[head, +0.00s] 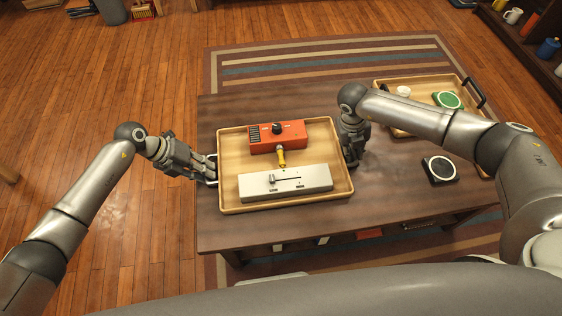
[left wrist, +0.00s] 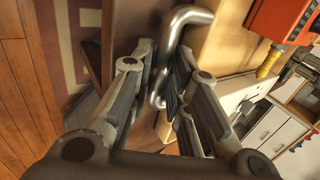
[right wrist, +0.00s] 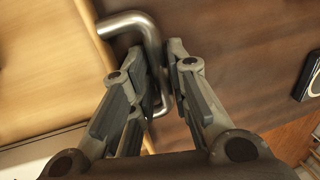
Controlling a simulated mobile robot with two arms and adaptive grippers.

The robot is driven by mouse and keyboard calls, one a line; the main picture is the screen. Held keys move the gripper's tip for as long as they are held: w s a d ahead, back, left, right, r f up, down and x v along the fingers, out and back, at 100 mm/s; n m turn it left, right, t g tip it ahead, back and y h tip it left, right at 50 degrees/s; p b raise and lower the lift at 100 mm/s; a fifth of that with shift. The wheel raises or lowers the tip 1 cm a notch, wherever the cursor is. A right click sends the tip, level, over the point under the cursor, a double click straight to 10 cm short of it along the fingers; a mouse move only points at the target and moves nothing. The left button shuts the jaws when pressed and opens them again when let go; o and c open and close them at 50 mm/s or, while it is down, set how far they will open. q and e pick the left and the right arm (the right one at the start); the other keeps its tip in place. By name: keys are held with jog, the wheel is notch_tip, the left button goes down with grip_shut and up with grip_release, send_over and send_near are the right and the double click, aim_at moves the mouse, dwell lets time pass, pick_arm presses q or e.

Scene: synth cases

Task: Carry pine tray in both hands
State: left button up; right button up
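The pine tray (head: 228,203) is on the left part of the dark table and looks level; I cannot tell whether it is lifted slightly. It carries an orange box with a black knob (head: 277,137), a yellow-handled item (head: 281,158) and a pale slider box (head: 285,182). My left gripper (head: 208,168) is at the tray's left side, its fingers closed around a silver bar handle (left wrist: 187,16). My right gripper (head: 350,163) is at the tray's right side, its fingers closed around the other silver handle (right wrist: 128,24). Its fingertips are partly hidden in the head view.
A second wooden tray (head: 398,133) with dark handles stands at the table's back right, holding a green round-topped item (head: 447,100) and a white item (head: 403,91). A black square item (head: 440,169) lies in front of it. The table (head: 290,231) is clear in front.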

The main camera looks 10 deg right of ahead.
pick_arm(q)
grip_shut()
pick_arm(e)
grip_shut()
pick_arm(q)
jog(key=shift+r, duration=0.2)
pick_arm(e)
jog(key=shift+r, duration=0.15)
